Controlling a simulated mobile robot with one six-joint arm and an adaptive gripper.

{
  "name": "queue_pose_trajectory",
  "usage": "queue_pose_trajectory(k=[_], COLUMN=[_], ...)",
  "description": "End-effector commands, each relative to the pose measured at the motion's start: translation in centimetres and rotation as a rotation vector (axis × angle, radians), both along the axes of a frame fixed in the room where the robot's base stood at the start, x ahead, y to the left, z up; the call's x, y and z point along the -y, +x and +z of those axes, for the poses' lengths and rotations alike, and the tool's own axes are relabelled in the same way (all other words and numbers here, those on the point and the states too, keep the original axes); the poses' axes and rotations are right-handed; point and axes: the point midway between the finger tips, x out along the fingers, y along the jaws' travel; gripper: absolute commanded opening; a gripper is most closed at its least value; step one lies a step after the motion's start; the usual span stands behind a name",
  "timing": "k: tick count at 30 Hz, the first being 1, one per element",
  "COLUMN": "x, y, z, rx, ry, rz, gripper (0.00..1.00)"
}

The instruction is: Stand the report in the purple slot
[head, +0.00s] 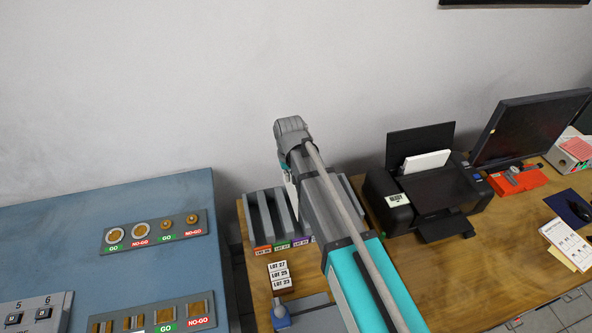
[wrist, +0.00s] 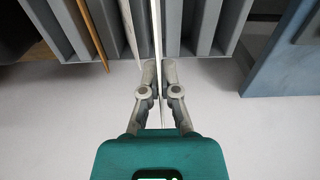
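The report (wrist: 157,35) is a thin white sheet seen edge-on in the wrist view. My gripper (wrist: 158,68) is shut on it, one finger on each side. The report reaches in among the grey dividers of the slotted rack (wrist: 207,28); how deep it sits and which slot it is in cannot be told. In the head view the rack (head: 264,217) has coloured labels on its front, and a purple label (head: 300,241) shows beside my arm. My arm hides part of the rack and most of the gripper; a white sliver of the report (head: 291,190) shows left of it.
Another pale sheet (wrist: 130,32) and a brown one (wrist: 88,32) stand in the rack in the wrist view. A printer (head: 425,190) and a monitor (head: 530,125) stand to the right. A blue gauge bench (head: 90,205) is at the left. White lot cards (head: 279,275) lie before the rack.

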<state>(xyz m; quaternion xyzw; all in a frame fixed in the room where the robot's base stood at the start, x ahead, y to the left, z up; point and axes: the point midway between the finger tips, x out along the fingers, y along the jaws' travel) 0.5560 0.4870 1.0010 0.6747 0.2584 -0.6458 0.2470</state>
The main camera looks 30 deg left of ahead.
Motion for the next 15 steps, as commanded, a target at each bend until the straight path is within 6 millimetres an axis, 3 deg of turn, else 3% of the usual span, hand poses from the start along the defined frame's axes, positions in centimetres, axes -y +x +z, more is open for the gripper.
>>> queue_pose_trajectory(k=[15], x=[1.2], y=[1.1], z=[-0.7], rx=[0.001], ry=[-0.001], rz=[-0.024], gripper=[0.00])
